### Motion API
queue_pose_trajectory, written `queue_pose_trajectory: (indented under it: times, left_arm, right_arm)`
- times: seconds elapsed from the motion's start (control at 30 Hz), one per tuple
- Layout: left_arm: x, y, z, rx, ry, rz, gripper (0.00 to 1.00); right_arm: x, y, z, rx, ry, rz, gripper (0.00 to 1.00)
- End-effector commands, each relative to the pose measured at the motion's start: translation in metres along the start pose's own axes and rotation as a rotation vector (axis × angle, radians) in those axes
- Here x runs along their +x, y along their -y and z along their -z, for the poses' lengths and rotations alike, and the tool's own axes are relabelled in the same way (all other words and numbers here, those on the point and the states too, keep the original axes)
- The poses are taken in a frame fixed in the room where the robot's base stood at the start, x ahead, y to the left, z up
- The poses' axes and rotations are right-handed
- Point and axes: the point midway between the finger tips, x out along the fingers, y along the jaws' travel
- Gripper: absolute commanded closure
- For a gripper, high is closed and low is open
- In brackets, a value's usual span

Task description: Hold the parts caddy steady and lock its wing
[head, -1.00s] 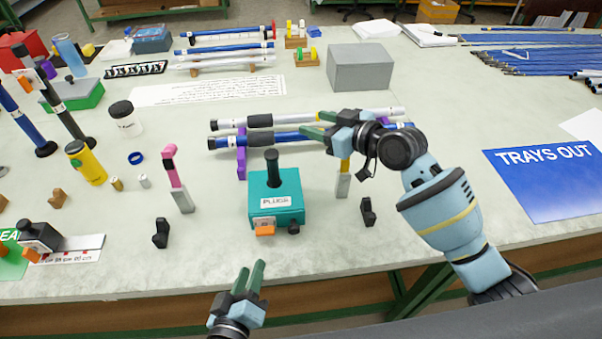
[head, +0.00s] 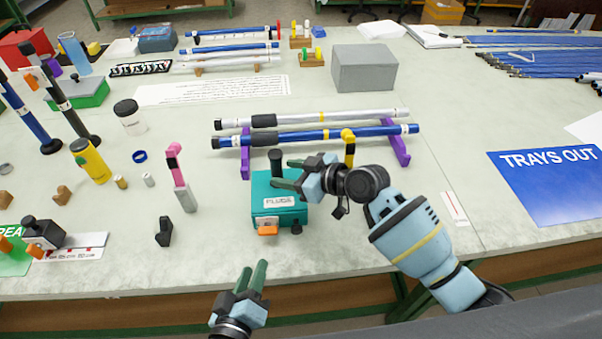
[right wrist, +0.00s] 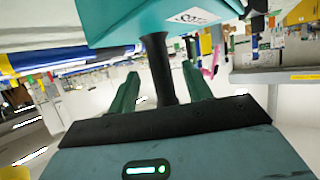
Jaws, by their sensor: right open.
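The parts caddy (head: 263,189) is a teal box labelled PLUGS, standing upright near the table's front edge. A black post handle (head: 276,160) rises from its top. An orange wing (head: 267,230) and a small dark knob (head: 296,229) are at its front. My right gripper (head: 284,173) is at the handle, open. In the right wrist view the handle (right wrist: 158,65) stands between the spread green fingers, with visible gaps on both sides, and the caddy (right wrist: 125,22) fills the top. My left gripper (head: 254,276) is open and empty, in front of the table edge, below the caddy.
Behind the caddy, a purple rack (head: 400,150) holds a silver rod and a blue rod (head: 300,137). A blue TRAYS OUT sign (head: 550,180) lies right. Table around the caddy's front is clear.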

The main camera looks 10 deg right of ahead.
Motion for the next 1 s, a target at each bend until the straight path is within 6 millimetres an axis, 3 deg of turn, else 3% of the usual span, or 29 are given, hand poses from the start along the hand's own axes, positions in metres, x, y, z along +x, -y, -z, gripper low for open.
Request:
queue_pose_trajectory:
  times: [0.3, 0.67, 1.0]
  left_arm:
    - [0.000, 0.000, 0.000, 0.000, 0.000, 0.000, 0.64]
    - [0.000, 0.000, 0.000, 0.000, 0.000, 0.000, 0.64]
    - [0.000, 0.000, 0.000, 0.000, 0.000, 0.000, 0.64]
  right_arm:
    - [0.033, 0.000, 0.000, 0.000, 0.001, 0.000, 0.50]
    - [0.037, 0.000, 0.000, -0.001, 0.000, 0.000, 0.50]
    - [0.037, 0.000, 0.000, -0.001, 0.000, 0.000, 0.92]
